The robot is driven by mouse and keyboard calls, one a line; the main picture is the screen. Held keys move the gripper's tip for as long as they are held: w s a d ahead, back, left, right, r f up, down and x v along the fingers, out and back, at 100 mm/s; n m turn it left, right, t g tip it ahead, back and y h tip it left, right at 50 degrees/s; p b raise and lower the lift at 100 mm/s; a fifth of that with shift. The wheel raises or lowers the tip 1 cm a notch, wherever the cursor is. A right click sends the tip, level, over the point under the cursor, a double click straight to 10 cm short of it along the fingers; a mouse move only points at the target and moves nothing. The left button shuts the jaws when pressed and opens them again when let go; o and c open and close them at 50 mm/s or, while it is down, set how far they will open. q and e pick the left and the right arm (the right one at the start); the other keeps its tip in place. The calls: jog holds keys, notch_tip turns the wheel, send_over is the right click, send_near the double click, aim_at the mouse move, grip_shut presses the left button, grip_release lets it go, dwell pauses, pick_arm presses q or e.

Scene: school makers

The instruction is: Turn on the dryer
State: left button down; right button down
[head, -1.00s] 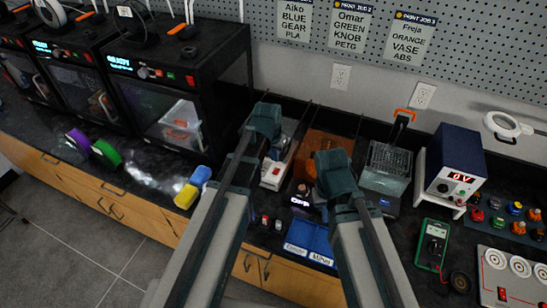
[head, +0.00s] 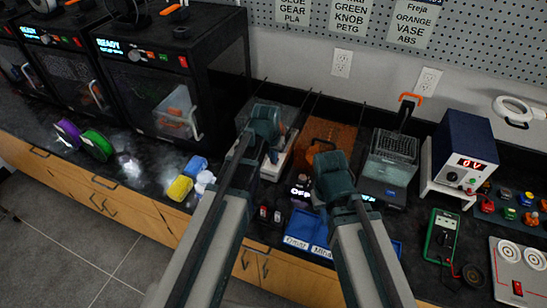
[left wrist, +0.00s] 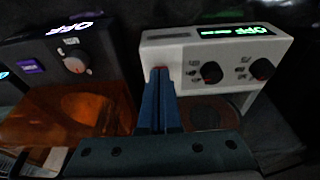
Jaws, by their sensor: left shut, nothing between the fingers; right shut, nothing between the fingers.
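A white unit (left wrist: 200,55) with two dark knobs and a lit OFF display stands on the bench; it looks like the dryer. It also shows in the head view (head: 270,172), partly covered by my left arm. My left gripper (left wrist: 158,78) is shut and empty, its blue fingers reaching to the white unit's front. A small red part, perhaps its switch, shows at the fingertips; I cannot tell whether they touch. My right gripper (head: 333,175) is over the bench to the right; its fingertips are hidden, and it holds nothing visible.
An orange-lidded dark box (left wrist: 75,75) with a knob and OFF display stands beside the white unit. Blue bins (head: 305,228) are in front. Printers (head: 150,85) stand left; a power supply (head: 465,150) and multimeter (head: 442,235) stand right.

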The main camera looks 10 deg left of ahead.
pick_arm(q)
jog(key=shift+s+f, duration=0.15)
jog(key=shift+f, duration=0.2)
pick_arm(e)
jog(key=shift+f, duration=0.35)
pick_arm(q)
jog(key=shift+r, duration=0.15)
pick_arm(e)
jog(key=shift+r, duration=0.15)
pick_arm(q)
jog(key=shift+w+d+r, duration=0.1)
jog(key=shift+w+r, duration=0.2)
jog(key=shift+w, duration=0.5)
pick_arm(e)
jog(key=shift+r, duration=0.3)
pick_arm(q)
jog(key=shift+p, duration=0.3)
